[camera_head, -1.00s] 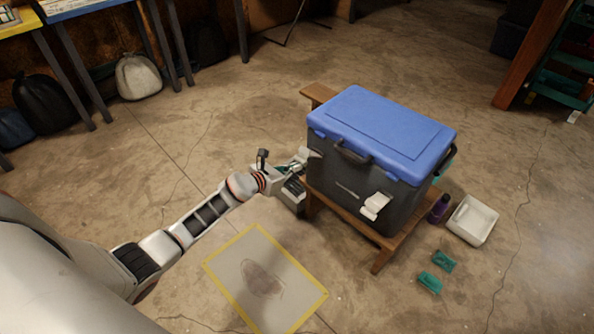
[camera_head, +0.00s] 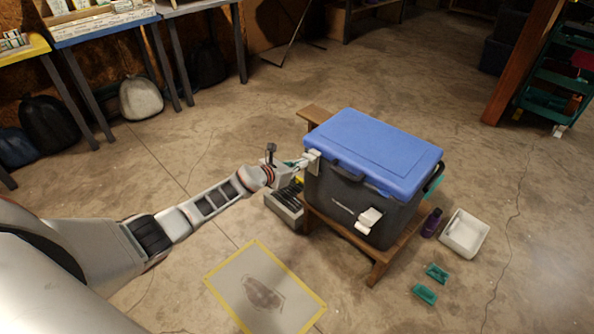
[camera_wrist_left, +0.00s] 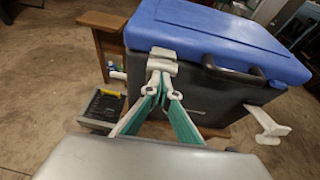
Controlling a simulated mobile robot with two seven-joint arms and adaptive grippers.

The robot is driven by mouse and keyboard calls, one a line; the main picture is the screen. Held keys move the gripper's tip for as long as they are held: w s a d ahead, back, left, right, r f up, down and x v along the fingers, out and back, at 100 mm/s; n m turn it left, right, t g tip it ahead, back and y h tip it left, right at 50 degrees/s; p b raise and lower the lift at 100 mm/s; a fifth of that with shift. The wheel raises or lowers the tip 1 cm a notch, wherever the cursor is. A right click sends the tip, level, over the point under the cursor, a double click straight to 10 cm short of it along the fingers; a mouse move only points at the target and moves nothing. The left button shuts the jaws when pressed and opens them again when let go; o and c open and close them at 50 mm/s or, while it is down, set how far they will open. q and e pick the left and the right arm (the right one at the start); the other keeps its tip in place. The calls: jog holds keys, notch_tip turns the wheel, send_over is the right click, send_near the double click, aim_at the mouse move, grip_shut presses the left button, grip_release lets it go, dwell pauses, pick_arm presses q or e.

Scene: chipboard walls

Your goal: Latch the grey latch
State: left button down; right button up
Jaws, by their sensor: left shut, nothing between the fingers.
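A cooler with a blue lid (camera_head: 375,150) and dark body (camera_head: 335,205) stands on a low wooden bench (camera_head: 378,270). A pale grey latch (camera_head: 313,160) is at the lid's left front edge; it also shows in the wrist view (camera_wrist_left: 162,60), lying upright against the rim. A second pale latch (camera_head: 368,220) sticks out from the front, lower right; it also shows in the wrist view (camera_wrist_left: 267,127). My left gripper (camera_head: 302,163) is shut and empty, its fingertips (camera_wrist_left: 160,80) at the left latch's lower part; contact cannot be told. My right gripper is out of view.
A grey tray with dark contents (camera_head: 284,206) sits on the floor below my left gripper. A purple bottle (camera_head: 432,222), white bin (camera_head: 446,238) and two green pieces (camera_head: 424,294) lie right of the bench. A yellow-edged mat (camera_head: 240,285) lies in front.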

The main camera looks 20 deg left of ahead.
pick_arm(q)
jog(key=shift+w+d+r, duration=0.3)
jog(key=shift+w+r, duration=0.5)
jog(key=shift+w, duration=0.1)
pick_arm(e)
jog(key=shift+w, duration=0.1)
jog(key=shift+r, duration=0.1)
